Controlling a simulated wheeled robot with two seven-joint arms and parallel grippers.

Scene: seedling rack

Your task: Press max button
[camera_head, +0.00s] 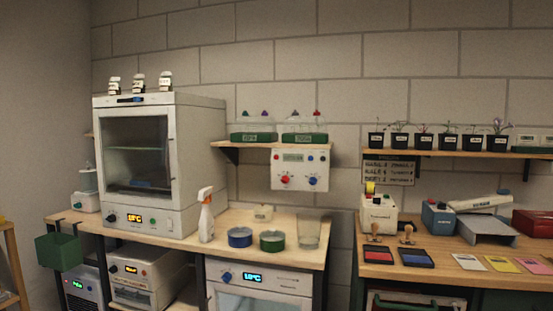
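No button with a readable "max" label shows in the head view. A white control panel (300,170) hangs on the wall below a small shelf. It has a small display (292,157), a red control (285,179), a blue control (312,181) and smaller coloured dots. A large white cabinet with a glass door (137,152) stands on the left bench, with an orange-lit display (134,218) and a dark knob below the door. A front-panel unit under the bench has a blue-lit display (252,277). Neither gripper is in view.
The left bench (285,255) holds a white spray bottle (206,215), a blue tin (240,237), a green tin (272,241) and a clear beaker (309,232). The right bench holds stamps, ink pads and coloured cards. Several potted seedlings stand on the shelf (450,153) above it.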

